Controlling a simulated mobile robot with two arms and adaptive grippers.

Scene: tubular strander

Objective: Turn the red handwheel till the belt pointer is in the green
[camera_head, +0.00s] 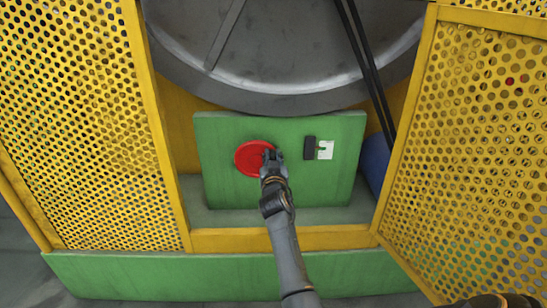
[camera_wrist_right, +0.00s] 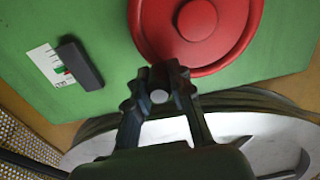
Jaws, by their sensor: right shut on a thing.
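The red handwheel (camera_head: 250,157) is on the left part of an upright green panel. It fills the upper middle of the right wrist view (camera_wrist_right: 197,20). My right gripper (camera_head: 271,156) is at the wheel's right edge. In the right wrist view its fingers (camera_wrist_right: 160,95) are closed around a small grey round knob at the wheel's rim. The belt gauge is a white scale card (camera_head: 326,150) beside a dark block (camera_head: 310,148). The card shows small green and red patches in the right wrist view (camera_wrist_right: 46,64). The pointer's exact reading is too small to tell. My left gripper is not in view.
A large grey wheel (camera_head: 285,60) with dark belts (camera_head: 368,70) is above the panel (camera_head: 225,190). Yellow perforated guards stand left (camera_head: 80,120) and right (camera_head: 470,150). A yellow sill (camera_head: 340,238) runs below the opening. A blue part (camera_head: 376,160) sits right of the panel.

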